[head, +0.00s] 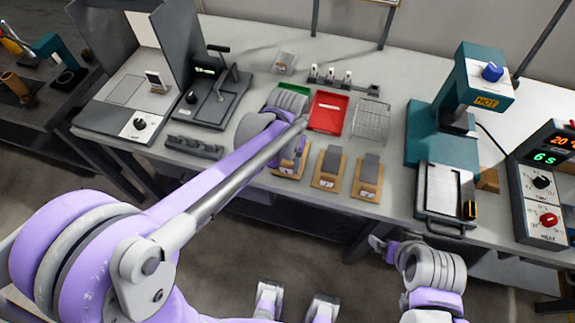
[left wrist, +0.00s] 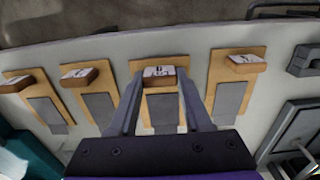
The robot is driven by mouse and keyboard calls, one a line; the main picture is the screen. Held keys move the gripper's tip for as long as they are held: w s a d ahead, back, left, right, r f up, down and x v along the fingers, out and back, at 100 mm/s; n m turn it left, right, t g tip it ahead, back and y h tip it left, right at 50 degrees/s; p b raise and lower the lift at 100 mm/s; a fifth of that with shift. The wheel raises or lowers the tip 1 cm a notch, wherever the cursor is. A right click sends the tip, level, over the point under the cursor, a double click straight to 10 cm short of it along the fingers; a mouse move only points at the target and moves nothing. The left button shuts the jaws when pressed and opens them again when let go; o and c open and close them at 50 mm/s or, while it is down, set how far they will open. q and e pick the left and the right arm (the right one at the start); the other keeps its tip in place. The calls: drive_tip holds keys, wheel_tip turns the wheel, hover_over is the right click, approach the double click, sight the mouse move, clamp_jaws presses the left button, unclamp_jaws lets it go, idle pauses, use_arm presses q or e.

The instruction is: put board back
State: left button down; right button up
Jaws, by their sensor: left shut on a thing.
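Several wooden boards with grey pads and white number labels stand in a row at the bench's front edge. Two show clearly in the head view, a middle board (head: 327,168) and a right board (head: 367,176). My left gripper (head: 291,158) is shut on another board (left wrist: 160,72), left of these. In the left wrist view the fingers (left wrist: 160,105) lie along both sides of its grey pad. I cannot tell whether it touches the bench. One more board (left wrist: 236,75) is hidden by my arm in the head view. My right gripper (head: 380,246) hangs before the bench, its fingers unclear.
Behind the boards are a red tray (head: 328,112), a green tray (head: 294,88) and a wire rack (head: 371,119). A teal press (head: 470,85) stands right, a grey lever device (head: 212,95) left. A dark rack (head: 194,147) lies at the front left.

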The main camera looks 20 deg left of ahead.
use_arm(q)
drive_tip(key=shift+f, duration=0.65)
drive_tip(key=shift+c, duration=1.7)
unclamp_jaws()
drive_tip(key=shift+f, duration=0.1)
drive_tip(key=shift+r, duration=0.2)
wheel_tip(320, 180, up, 12)
drive_tip(key=p, duration=0.1)
drive_tip(key=s+a+f+t, duration=0.2)
drive_tip(key=s+a+f, duration=0.1)
drive_tip(key=s, duration=0.4)
drive_tip(key=s+a+f+t, duration=0.3)
drive_tip(key=s+f, duration=0.2)
drive_tip(key=s, duration=0.3)
drive_tip(key=shift+a, duration=0.3)
